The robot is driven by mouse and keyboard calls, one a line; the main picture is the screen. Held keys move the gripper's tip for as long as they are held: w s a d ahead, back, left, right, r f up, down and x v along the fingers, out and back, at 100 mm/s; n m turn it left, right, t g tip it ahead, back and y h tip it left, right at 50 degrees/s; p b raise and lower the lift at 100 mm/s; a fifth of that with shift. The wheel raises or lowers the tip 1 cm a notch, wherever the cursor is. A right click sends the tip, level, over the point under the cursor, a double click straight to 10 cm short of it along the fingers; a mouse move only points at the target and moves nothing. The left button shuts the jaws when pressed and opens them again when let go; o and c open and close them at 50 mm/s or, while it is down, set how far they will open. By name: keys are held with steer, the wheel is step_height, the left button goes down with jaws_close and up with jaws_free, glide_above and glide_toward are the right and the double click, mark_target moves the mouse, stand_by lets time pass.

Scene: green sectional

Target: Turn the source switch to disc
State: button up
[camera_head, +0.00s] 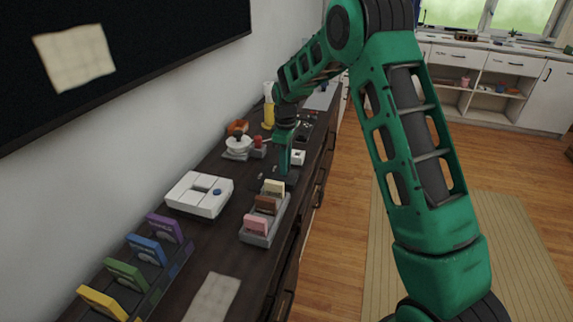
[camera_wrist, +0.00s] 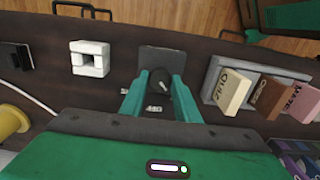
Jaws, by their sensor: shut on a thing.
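The source switch is a dark round knob (camera_wrist: 160,79) on a dark grey box (camera_wrist: 163,60) in the wrist view. A light mark shows on the knob, and small white labels lie around it, too small to read for sure. My gripper (camera_wrist: 159,92) has its two green fingers on either side of the knob, shut on it. In the head view my gripper (camera_head: 283,172) reaches down to the cabinet top, and the switch there is mostly hidden by it.
A grey rack (camera_head: 262,236) with cream, brown and pink cartridges stands close to the switch. A white console (camera_head: 199,194) lies to its left. A white block (camera_wrist: 89,58) stands on the other side. Coloured cases (camera_head: 146,250) stand nearer on the dark cabinet.

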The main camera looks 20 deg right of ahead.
stand_by(0.4)
steer(key=o, duration=1)
steer(key=shift+o, duration=0.2)
step_height(320, 180, up, 11)
steer(key=shift+f, duration=0.15)
